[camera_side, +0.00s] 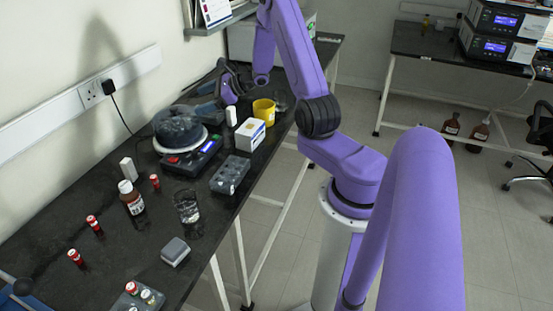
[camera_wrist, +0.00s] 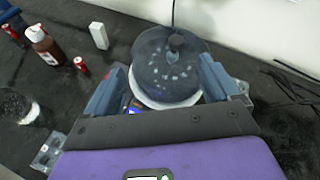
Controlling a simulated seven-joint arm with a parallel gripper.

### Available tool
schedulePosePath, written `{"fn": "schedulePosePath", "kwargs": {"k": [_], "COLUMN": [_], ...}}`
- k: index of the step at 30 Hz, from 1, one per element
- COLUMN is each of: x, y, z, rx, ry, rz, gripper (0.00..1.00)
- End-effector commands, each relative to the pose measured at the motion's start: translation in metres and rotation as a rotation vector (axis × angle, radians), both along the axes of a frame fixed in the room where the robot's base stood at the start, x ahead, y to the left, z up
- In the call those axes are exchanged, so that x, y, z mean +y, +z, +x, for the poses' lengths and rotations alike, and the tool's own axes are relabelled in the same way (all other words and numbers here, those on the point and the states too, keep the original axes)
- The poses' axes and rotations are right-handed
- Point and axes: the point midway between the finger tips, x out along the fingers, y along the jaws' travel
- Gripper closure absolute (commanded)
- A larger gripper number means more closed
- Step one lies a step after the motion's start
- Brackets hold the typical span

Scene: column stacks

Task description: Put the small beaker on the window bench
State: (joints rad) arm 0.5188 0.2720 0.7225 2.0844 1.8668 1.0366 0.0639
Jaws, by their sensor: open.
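A clear glass beaker (camera_side: 187,207) with a dark look inside stands upright on the near black bench (camera_side: 95,210), front of centre. It also shows in the wrist view as a glass (camera_wrist: 18,107) at the left edge. A second glass vessel (camera_side: 281,101) stands farther back beside a yellow mug; I cannot tell which is the small beaker. My gripper (camera_side: 208,90) is above the far part of this bench, away from the front beaker. In the wrist view my gripper (camera_wrist: 165,72) is open, with a round dark-lidded device beyond its fingers. Another bench (camera_side: 415,42) stands across the room; no window shows.
The round dark-lidded device (camera_side: 178,125), a grey tube rack (camera_side: 230,175), a white box (camera_side: 250,135) and the yellow mug (camera_side: 264,111) crowd the bench. A brown bottle (camera_side: 131,198) and several red-capped vials stand front left. The far bench holds stacked instruments (camera_side: 495,48).

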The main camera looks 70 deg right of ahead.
Motion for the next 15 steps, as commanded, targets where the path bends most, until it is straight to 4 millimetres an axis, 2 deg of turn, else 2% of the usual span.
{"fn": "schedulePosePath", "kwargs": {"k": [1,4,7,12,15], "x": [0.032,0.091,0.147,0.227,0.264], "y": [0.008,0.020,0.030,0.042,0.048], "z": [0.004,0.002,-0.010,-0.051,-0.083], "rx": [-0.001,-0.001,-0.007,-0.030,-0.054], "ry": [0.115,0.341,0.565,0.938,1.154], "rz": [-0.033,-0.098,-0.168,-0.296,-0.379], "gripper": [0.11,0.11,0.11,0.11,0.11]}}
